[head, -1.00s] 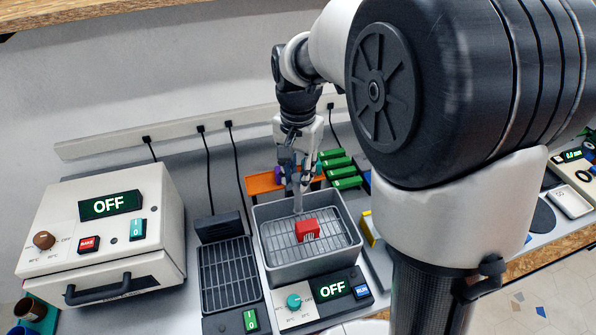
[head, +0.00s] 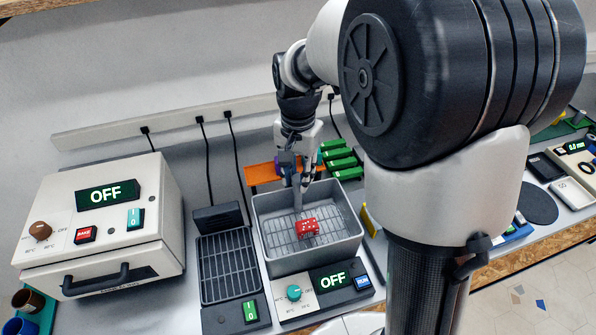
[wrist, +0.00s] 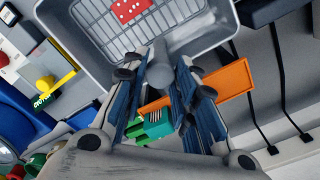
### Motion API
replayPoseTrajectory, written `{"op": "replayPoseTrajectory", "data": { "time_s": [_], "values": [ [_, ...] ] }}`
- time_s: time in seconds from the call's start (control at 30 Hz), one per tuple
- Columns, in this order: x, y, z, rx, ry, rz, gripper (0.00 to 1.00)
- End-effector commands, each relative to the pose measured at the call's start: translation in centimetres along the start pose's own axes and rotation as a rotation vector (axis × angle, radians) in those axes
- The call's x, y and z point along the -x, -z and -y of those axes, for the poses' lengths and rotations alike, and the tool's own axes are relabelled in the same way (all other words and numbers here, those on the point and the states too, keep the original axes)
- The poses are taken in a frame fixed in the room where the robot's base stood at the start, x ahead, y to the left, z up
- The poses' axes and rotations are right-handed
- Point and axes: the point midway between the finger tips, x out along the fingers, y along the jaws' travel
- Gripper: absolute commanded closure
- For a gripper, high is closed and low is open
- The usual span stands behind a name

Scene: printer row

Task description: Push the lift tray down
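The lift tray (head: 285,235) is a wire grid inside the grey bath (head: 257,215). It sits low, below the bath's rim. A red block (head: 307,227) with pale spots lies on it; it also shows in the wrist view (wrist: 128,9). A grey upright post (head: 298,200) rises at the tray's back. My gripper (head: 297,182) is over the back of the bath at this post. In the wrist view the round grey post (wrist: 160,72) lies between my gripper's blue-padded fingers (wrist: 159,85), which appear closed against its sides. The exact contact is partly hidden.
A control panel (head: 333,278) reading OFF stands in front of the bath. A dark drain rack (head: 228,265) and a white oven (head: 95,225) are to the left. An orange rack (head: 260,173) and green parts (head: 340,160) lie behind.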

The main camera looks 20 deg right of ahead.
Motion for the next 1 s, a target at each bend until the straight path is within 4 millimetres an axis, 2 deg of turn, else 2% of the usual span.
{"op": "replayPoseTrajectory", "data": {
  "time_s": [0.27, 0.63, 0.77, 1.0],
  "values": [
    [0.0, 0.0, 0.0, 0.0, 0.001, -0.001, 0.54],
    [0.5, 0.1, 0.1, 0.0, 0.002, -0.002, 0.54],
    [2.2, 0.1, 0.1, 0.0, 0.004, -0.004, 0.54],
    [7.4, 0.1, 0.1, 0.0, 0.005, -0.005, 0.54]
  ]
}}
